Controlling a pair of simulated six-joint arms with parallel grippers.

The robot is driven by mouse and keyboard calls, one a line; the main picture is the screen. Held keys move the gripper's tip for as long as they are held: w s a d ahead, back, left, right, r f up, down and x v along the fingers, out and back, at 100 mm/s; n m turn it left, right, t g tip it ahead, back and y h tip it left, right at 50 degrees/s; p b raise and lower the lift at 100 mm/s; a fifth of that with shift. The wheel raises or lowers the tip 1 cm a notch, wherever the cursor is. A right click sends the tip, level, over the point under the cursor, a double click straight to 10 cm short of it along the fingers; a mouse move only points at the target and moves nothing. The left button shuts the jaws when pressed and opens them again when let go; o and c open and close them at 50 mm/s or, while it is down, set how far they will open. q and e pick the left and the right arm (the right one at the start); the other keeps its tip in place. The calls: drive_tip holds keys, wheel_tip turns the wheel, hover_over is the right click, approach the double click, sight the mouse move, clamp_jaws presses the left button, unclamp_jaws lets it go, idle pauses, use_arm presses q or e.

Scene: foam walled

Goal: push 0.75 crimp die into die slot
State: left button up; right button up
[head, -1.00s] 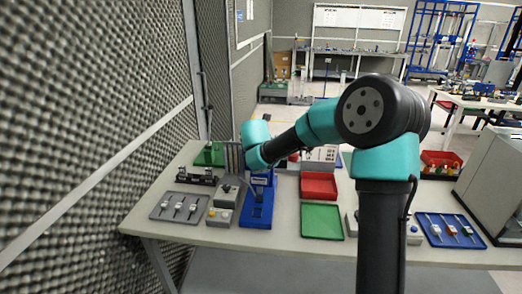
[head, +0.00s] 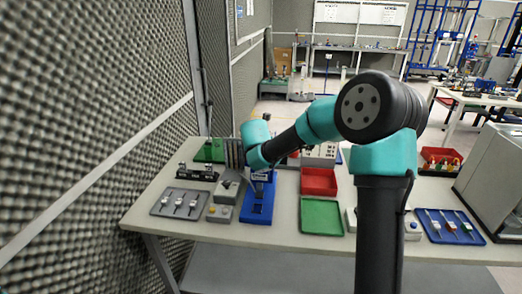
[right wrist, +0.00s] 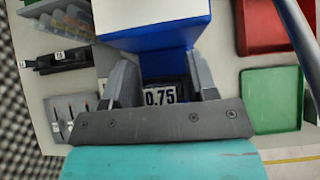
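The blue crimp press (head: 258,207) stands at the left-middle of the table, and its blue body (right wrist: 150,30) fills the top of the right wrist view. The dark die labelled 0.75 (right wrist: 160,97) is at the press's front, between the fingers of my right gripper (right wrist: 163,78). The die slot is hidden by the press body and die; how deep the die sits cannot be told. In the head view my right forearm covers much of the press top. My left gripper is not in view.
A grey tray with several small tools (head: 180,203) and a grey box with buttons (head: 221,213) lie left of the press. A red tray (head: 319,182) and an empty green tray (head: 321,216) are to its right. The foam wall (head: 90,130) rises at the left.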

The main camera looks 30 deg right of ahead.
drive_tip(key=shift+s+f, duration=0.1)
idle(0.3)
drive_tip(key=v, duration=1.7)
drive_tip(key=shift+s+a+r, duration=0.1)
drive_tip(key=shift+r, duration=0.1)
drive_tip(key=s+a+f+m+g+y, duration=0.25)
drive_tip(key=a+f+m+y, duration=0.4)
drive_tip(key=f, duration=0.85)
drive_tip(key=s+a+f+m+g+y, duration=0.25)
drive_tip(key=a+f+m, duration=0.45)
drive_tip(key=a+f, duration=0.7)
drive_tip(key=s+d+f+m, duration=0.3)
drive_tip(key=s+f+m, duration=0.2)
drive_tip(key=f, duration=0.2)
drive_tip(key=s+d+f+m, duration=0.3)
drive_tip(key=s+f+m, duration=0.3)
drive_tip(key=f, duration=0.1)
drive_tip(key=s+d+f+m+g, duration=0.1)
drive_tip(key=s+d+f+m, duration=0.2)
drive_tip(key=s+f+m, duration=0.2)
drive_tip(key=shift+s+d+f+m, duration=0.1)
drive_tip(key=shift+s+f+m, duration=0.2)
drive_tip(key=shift+f, duration=0.45)
drive_tip(key=shift+s+f+m, duration=0.1)
drive_tip(key=shift+s+f, duration=0.3)
drive_tip(key=shift+f, duration=0.35)
